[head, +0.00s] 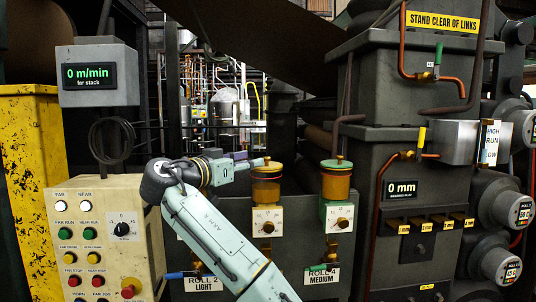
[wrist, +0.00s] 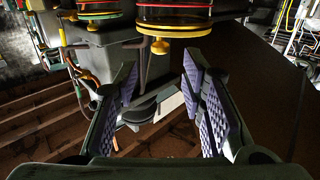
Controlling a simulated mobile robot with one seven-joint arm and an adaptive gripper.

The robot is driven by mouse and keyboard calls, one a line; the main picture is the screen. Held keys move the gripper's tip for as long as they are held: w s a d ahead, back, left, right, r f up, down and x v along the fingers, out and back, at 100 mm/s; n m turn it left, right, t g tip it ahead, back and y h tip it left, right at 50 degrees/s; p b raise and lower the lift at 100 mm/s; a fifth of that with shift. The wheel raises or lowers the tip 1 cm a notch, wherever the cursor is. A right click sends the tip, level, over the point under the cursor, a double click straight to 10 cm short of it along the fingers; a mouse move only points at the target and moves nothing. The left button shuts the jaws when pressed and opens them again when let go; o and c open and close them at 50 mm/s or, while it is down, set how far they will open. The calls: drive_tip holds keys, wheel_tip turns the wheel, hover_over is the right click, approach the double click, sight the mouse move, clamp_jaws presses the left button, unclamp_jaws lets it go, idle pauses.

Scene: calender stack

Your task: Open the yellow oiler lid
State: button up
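The nearer oiler, above the ROLL 2 LIGHT label, has a yellow lid (head: 266,169) with a small knob on top. My gripper (head: 252,161) reaches in from the left at lid height, close to the nearer oiler. In the wrist view, which looks upside down, a round yellow lid (wrist: 160,27) with a knob hangs just beyond my open gripper (wrist: 160,75). The purple-padded fingers hold nothing. I cannot tell whether a finger touches the lid.
A beige button panel (head: 110,240) stands at the left beside a yellow post (head: 30,190). Dark machine blocks with copper pipes (head: 425,75) and valves rise at the right. A dark sloping panel (head: 280,40) hangs above. Small taps sit below the oilers.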

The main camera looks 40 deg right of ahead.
sight(266, 161)
drive_tip(key=p+x, duration=0.3)
drive_tip(key=x, duration=0.4)
drive_tip(key=shift+d+r, duration=0.1)
drive_tip(key=shift+r, duration=0.1)
drive_tip(key=shift+w+d+f, duration=0.1)
drive_tip(key=shift+d+f, duration=0.05)
drive_tip(key=shift+d, duration=0.3)
clamp_jaws()
